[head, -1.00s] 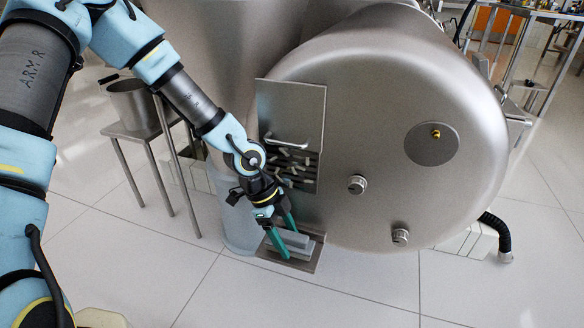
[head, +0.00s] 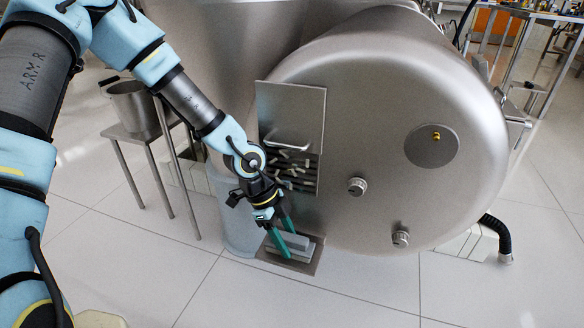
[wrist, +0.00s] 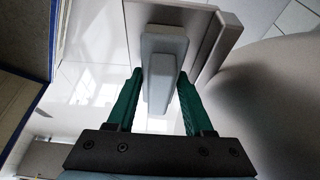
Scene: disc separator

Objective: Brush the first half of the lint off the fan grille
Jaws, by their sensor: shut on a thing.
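The fan grille (head: 309,171) is a dark slotted opening low on the machine's flat metal panel. Several pale lint tufts (head: 290,184) lie across its slats. A grey block-shaped brush (head: 302,254) rests on a small metal shelf (head: 311,267) below the grille. My gripper (head: 289,243), with green fingers, is down at the shelf and shut on the brush. In the wrist view the brush (wrist: 160,75) lies between the two fingers (wrist: 160,90). The brush's underside is hidden.
A handle (head: 288,142) sticks out just above the grille. The large round metal drum (head: 390,140) bulges out at right, with knobs on its face. A translucent bin (head: 237,215) stands left of the shelf. A pot (head: 134,104) sits on a stand farther left.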

